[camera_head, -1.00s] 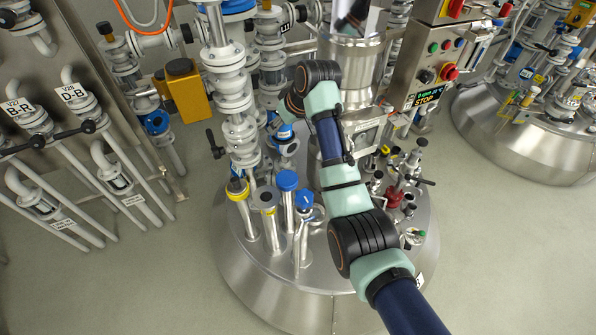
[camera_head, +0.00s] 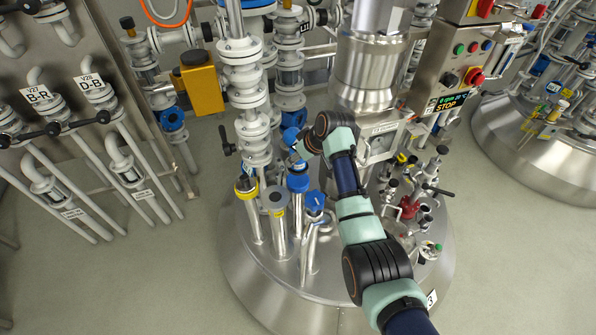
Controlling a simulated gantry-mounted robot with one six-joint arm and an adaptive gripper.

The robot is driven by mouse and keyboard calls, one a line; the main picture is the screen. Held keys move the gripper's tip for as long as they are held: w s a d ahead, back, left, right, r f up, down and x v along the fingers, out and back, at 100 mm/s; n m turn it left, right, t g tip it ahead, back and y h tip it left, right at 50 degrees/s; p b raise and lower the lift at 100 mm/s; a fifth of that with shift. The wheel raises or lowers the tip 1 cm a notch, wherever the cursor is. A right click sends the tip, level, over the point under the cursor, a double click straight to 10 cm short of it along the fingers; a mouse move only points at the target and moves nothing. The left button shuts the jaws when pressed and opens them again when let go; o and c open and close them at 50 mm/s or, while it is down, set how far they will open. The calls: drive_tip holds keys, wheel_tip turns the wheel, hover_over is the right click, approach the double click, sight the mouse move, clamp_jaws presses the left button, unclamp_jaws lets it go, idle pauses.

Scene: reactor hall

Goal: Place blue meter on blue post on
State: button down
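A blue post (camera_head: 298,184) stands upright on the steel vessel lid, with a blue band around its top. A small blue part (camera_head: 290,136), which looks like the blue meter, shows just above it and beside the end of my arm. My gripper (camera_head: 297,150) is small and mostly hidden by my wrist and the blue part. It is above the blue post, and I cannot tell whether its fingers are open or shut on the part. Contact between the blue part and the post cannot be made out.
A blue-handled valve (camera_head: 314,201) is close in front. White flanged piping (camera_head: 250,110) rises behind left. Valves and a red fitting (camera_head: 408,208) crowd the lid's right.

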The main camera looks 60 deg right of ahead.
sight(298, 169)
wheel_tip(298, 169, down, 6)
drive_tip(key=shift+r+b, duration=0.2)
drive_tip(key=shift+b, duration=0.8)
drive_tip(key=shift+f, duration=0.1)
drive_tip(key=shift+c, duration=2.2)
unclamp_jaws()
drive_tip(key=p+v, duration=0.4)
drive_tip(key=v, duration=0.8)
drive_tip(key=shift+p, duration=0.4)
